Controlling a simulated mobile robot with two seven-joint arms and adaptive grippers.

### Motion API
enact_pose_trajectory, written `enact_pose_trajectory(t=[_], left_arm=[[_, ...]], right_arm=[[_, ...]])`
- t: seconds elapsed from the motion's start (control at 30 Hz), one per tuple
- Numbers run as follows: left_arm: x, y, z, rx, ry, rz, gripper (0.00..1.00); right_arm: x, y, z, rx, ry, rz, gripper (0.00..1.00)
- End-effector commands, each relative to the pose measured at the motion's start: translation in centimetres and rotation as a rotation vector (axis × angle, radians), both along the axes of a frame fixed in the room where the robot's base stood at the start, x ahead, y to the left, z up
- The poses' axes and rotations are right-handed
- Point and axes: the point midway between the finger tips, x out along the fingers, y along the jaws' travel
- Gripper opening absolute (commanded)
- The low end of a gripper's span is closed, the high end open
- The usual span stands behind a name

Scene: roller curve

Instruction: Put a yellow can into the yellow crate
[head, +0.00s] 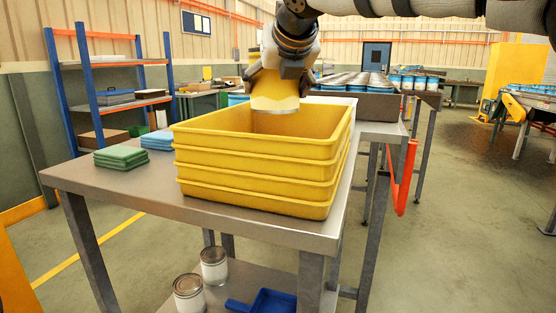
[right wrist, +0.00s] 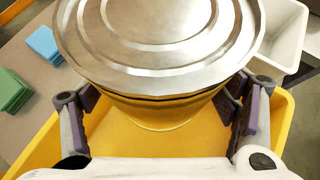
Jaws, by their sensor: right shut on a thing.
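My right gripper (head: 280,80) comes down from the top of the head view, shut on a yellow can (head: 274,92). The can is upright and held over the back part of the yellow crate (head: 252,172), with its lower end near rim height in the picture. In the right wrist view, the can's round metal end (right wrist: 155,35) fills the top middle between the dark finger pads. The crate's yellow wall (right wrist: 284,112) shows around and below it. The crate looks like a stack of several on the grey table (head: 120,187). My left gripper is in neither view.
Green (head: 120,157) and blue (head: 158,140) stacks lie left of the crate. A white bin (right wrist: 285,38) stands beyond it. Rollers with many cans (head: 365,83) run behind. Two white cans (head: 214,265) and a blue tray (head: 268,302) sit below the table.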

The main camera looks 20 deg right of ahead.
Motion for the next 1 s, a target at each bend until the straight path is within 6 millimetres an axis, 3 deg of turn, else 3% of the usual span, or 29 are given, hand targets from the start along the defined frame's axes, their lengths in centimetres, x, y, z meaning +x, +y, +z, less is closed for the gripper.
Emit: enact_pose_trajectory(t=[0.43, 0.67, 0.7, 0.77, 0.8, 1.0], left_arm=[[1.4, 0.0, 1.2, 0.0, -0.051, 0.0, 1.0], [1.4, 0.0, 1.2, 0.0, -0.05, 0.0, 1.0], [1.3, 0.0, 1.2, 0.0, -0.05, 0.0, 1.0], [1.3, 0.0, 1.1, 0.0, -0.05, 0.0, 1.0], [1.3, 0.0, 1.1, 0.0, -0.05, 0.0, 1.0], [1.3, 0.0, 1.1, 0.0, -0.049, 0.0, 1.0]], right_arm=[[-0.2, 0.0, -8.7, -0.004, -0.002, 0.001, 0.44], [0.0, -0.1, -9.7, 0.001, 0.0, -0.001, 0.44], [-0.1, -0.1, -9.8, 0.001, 0.002, -0.001, 0.82], [-0.1, -0.1, -9.8, 0.001, 0.003, -0.001, 0.96], [0.0, -0.1, -9.8, 0.001, 0.003, -0.001, 1.0], [0.0, -0.1, -9.7, 0.001, 0.002, -0.001, 1.0]])
